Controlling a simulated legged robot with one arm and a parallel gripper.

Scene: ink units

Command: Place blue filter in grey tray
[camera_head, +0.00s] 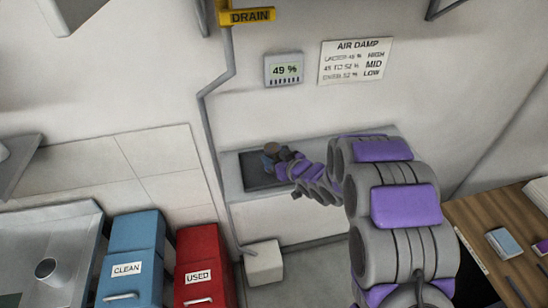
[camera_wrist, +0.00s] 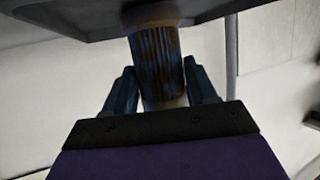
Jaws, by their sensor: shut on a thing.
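The blue filter (camera_wrist: 158,60) is a ribbed cylinder, dark blue with brown staining in the wrist view. My gripper (camera_wrist: 160,92) is shut on it, one finger on each side. In the head view the filter (camera_head: 271,149) shows small with a brownish top, at the end of my arm. A dark grey tray (camera_head: 254,175) lies on the pale ledge by the wall, and the filter appears over its back part. I cannot tell whether the filter touches the tray. My gripper and arm hide the tray's right side. A dark flat surface crosses the top of the wrist view.
A blue CLEAN bin (camera_head: 130,245) and a red USED bin (camera_head: 198,250) stand at lower left beside a metal sink (camera_head: 50,235). A grey pipe (camera_head: 212,150) runs down left of the ledge. A 49 % display (camera_head: 284,69) hangs above. A wooden table (camera_head: 490,225) is at right.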

